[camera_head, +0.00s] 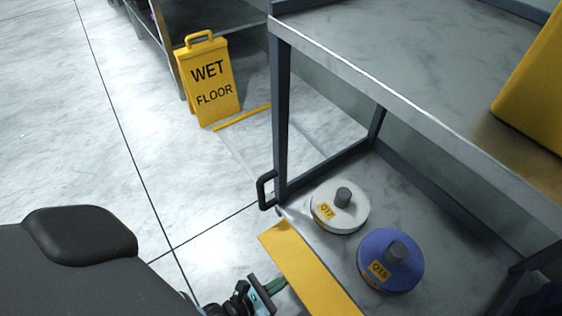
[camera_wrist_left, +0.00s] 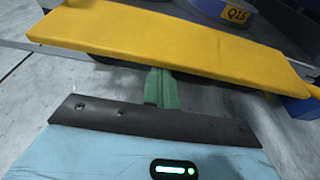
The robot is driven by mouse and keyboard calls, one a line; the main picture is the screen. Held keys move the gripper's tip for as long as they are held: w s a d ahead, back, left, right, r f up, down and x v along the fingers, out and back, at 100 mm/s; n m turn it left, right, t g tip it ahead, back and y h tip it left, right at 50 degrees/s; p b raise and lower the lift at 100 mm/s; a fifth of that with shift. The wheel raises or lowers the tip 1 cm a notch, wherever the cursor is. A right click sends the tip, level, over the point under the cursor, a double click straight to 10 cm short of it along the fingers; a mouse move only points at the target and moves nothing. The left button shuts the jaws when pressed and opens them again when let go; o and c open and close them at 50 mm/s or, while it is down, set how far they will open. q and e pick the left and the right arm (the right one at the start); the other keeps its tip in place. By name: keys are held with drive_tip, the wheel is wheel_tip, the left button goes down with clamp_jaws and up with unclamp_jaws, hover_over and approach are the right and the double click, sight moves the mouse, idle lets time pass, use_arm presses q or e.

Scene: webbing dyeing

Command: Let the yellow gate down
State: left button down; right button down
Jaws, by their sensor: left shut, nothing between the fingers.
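The yellow gate (camera_head: 308,268) is a flat yellow panel along the front edge of a cart's lower shelf (camera_head: 455,222). It runs toward the bottom edge of the head view, which cuts it off. In the left wrist view the gate (camera_wrist_left: 165,42) spans the picture just beyond the gripper. My left gripper (camera_head: 276,287) is at the outer side of the gate, its green fingers (camera_wrist_left: 160,88) together and empty. The fingertips meet the panel's lower edge in the picture; I cannot tell whether they touch it. My right gripper is not in view.
A white spool (camera_head: 325,218) and a blue spool (camera_head: 408,272) sit on the lower shelf behind the gate. A black handle (camera_head: 265,190) sticks out by the cart's post. A yellow wet floor sign (camera_head: 208,82) stands farther back. The floor at left is clear.

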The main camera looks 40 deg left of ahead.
sight(291, 273)
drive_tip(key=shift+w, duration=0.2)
